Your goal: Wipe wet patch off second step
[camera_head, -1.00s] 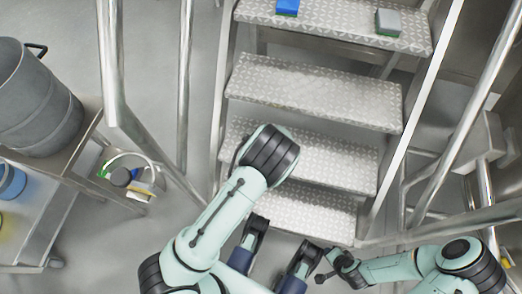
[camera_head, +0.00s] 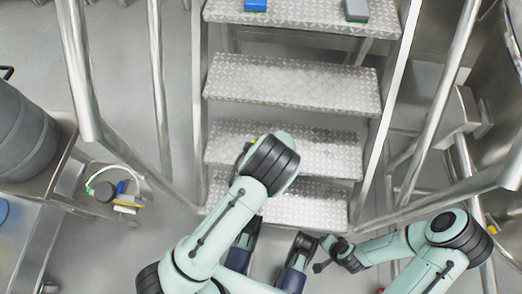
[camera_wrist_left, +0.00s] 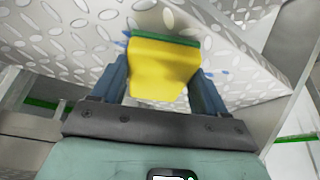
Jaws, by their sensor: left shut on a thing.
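The metal stair's second step (camera_head: 320,150) from the bottom has a raised oval tread pattern. My left arm covers its left part in the head view. In the left wrist view, my left gripper (camera_wrist_left: 160,78) is shut on a yellow sponge (camera_wrist_left: 163,68) with a green pad. The green side faces the patterned tread (camera_wrist_left: 75,38); it looks close against it, but contact is unclear. Blue wet marks (camera_wrist_left: 222,72) show on the tread beside the sponge. My right gripper (camera_head: 326,256) is low, in front of the stair; its jaws are too small to read.
Lower step (camera_head: 310,205), third step (camera_head: 290,83) and upper step (camera_head: 300,18) are near. Handrails (camera_head: 160,90) flank the stair. A cart with a grey drum (camera_head: 22,135) stands left.

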